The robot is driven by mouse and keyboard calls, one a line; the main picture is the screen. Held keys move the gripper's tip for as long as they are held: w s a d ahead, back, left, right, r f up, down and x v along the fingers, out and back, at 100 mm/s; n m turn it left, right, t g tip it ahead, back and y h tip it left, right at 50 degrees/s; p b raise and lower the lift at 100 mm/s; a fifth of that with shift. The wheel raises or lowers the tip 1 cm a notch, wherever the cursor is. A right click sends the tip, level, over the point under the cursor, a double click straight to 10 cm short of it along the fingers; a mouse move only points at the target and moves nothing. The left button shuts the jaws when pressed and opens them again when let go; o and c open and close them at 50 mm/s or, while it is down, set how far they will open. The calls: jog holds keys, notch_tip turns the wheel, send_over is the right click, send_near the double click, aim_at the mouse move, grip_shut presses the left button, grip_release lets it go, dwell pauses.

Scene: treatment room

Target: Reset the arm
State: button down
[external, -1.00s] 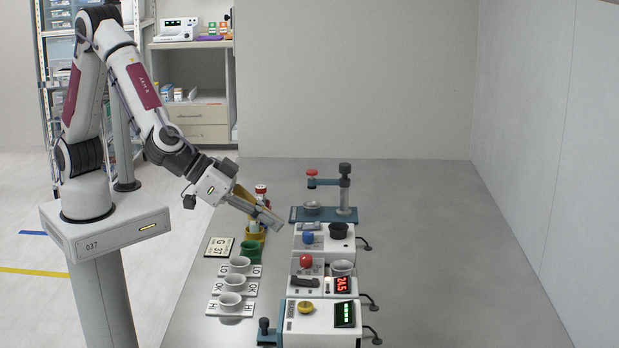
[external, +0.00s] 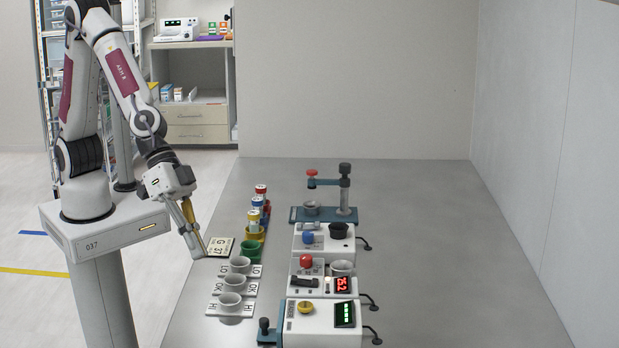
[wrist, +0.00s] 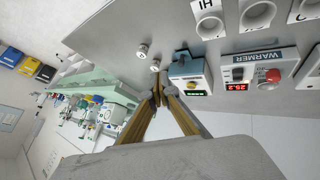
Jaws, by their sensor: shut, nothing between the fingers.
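My gripper (external: 200,252) is shut and empty. In the external view it points down at the table's left edge, just left of the square card marked G 37 (external: 219,247). In the wrist view its closed fingertips (wrist: 160,92) are in the middle of the picture. My arm is bent, with its forearm sloping down from the upper left.
White cups (external: 232,283) stand on labelled plates near the left edge, with a green cup (external: 251,249) and several coloured vials (external: 257,205) behind. Devices, one with a red display (external: 343,284), line the middle. The table's right side (external: 430,250) is clear.

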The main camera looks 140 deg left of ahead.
jog(key=s+d+r+m+g+h, duration=0.1)
jog(key=s+d+r+m+g, duration=0.15)
jog(key=s, duration=0.55)
jog(key=s+d+r+m+g+h, duration=0.1)
jog(key=s+d+r, duration=0.1)
jog(key=s+d, duration=0.35)
jog(key=s+a+r+m+y, duration=0.1)
jog(key=s+a+r, duration=0.2)
jog(key=s, duration=0.7)
jog(key=s+a+r+m+t+y, duration=0.1)
jog(key=s+a+r, duration=0.2)
jog(key=s, duration=0.7)
jog(key=shift+r, duration=0.3)
jog(key=shift+s+m, duration=0.1)
jog(key=shift+m, duration=0.15)
dwell(1.3)
